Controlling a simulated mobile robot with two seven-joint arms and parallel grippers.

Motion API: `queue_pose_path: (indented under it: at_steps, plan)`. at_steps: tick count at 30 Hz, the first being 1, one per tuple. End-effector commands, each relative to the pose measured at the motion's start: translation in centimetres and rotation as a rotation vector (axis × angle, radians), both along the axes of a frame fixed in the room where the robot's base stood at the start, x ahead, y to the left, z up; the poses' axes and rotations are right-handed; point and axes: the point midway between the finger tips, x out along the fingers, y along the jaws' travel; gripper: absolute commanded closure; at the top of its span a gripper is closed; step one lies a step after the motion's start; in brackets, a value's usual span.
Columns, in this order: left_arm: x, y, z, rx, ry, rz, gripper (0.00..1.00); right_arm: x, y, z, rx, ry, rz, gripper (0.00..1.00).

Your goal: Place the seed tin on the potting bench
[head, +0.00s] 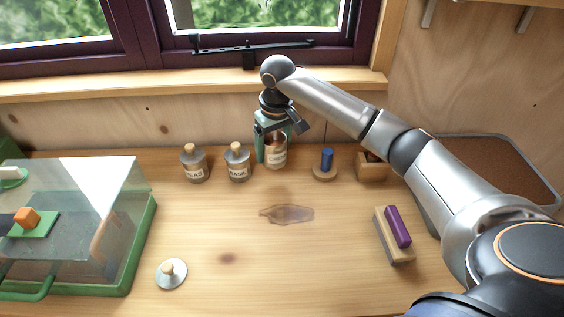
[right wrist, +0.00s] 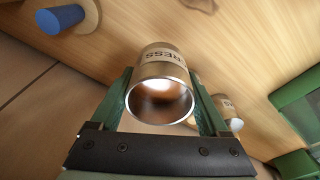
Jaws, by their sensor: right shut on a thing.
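The seed tin (head: 277,158) is a silver, open-topped cylinder with a pale label at the back of the wooden potting bench (head: 325,260). In the right wrist view the tin (right wrist: 162,62) reads "RESS", and its empty-looking mouth faces the camera. My right gripper (head: 272,149) is shut on it, with a green finger on each side. The tin looks upright, at or just above the bench top; I cannot tell whether it touches. A round metal lid with a wooden knob (head: 171,272) lies at the front left. My left gripper is not in view.
Two lidded tins, PEAS (head: 194,165) and BASIL (head: 237,163), stand left of the held tin. A blue peg on a round base (head: 325,165) and a small wooden box (head: 372,170) are right. A green glass-lidded case (head: 138,245) fills the left. The middle bench is clear.

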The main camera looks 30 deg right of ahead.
Motion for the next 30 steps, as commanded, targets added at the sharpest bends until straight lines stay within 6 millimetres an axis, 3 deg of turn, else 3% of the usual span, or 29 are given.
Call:
queue_pose_path:
  at_steps: [1, 6, 14, 21, 30]
  plan:
    - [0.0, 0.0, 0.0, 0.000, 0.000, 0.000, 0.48, 0.3, -0.7, -1.3, -0.001, 0.006, -0.002, 0.86]
    - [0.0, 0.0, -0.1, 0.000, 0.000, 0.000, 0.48, 1.3, -2.6, -3.9, -0.001, 0.002, 0.000, 0.86]
    - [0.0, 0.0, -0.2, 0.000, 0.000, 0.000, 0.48, 1.9, -3.7, -5.3, 0.001, 0.001, 0.002, 0.86]
    - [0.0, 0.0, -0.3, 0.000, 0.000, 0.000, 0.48, 2.0, -3.8, -8.5, 0.000, 0.002, 0.004, 0.86]
    - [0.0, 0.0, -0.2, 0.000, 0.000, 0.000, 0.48, 2.0, -3.8, -8.6, 0.000, 0.000, 0.004, 0.86]
